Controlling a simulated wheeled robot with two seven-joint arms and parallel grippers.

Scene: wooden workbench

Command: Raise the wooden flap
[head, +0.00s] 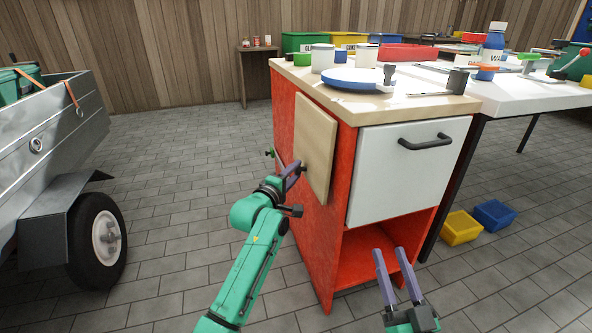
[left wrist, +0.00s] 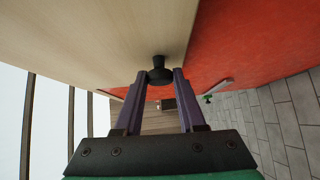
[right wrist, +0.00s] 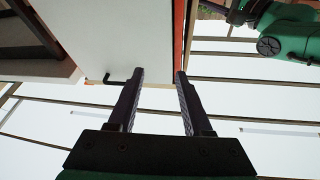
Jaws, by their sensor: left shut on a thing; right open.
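The wooden flap (head: 315,148) is a pale panel hanging down on the side of the red cabinet (head: 290,119). It also fills the upper left of the left wrist view (left wrist: 95,45). My left gripper (head: 297,168) is at the flap's lower left part. In the left wrist view its fingers (left wrist: 160,88) are closed about a black knob (left wrist: 159,70) on the flap. My right gripper (head: 393,255) is open and empty in front of the cabinet's lower opening. In the right wrist view its fingers (right wrist: 157,82) stand apart with nothing between them.
The cabinet has a white drawer front (head: 400,170) with a black handle (head: 425,142). Its wooden top (head: 420,108) carries a blue plate (head: 350,80) and several cups. A trailer (head: 50,150) stands at left. Yellow (head: 461,228) and blue (head: 494,214) bins lie on the floor at right.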

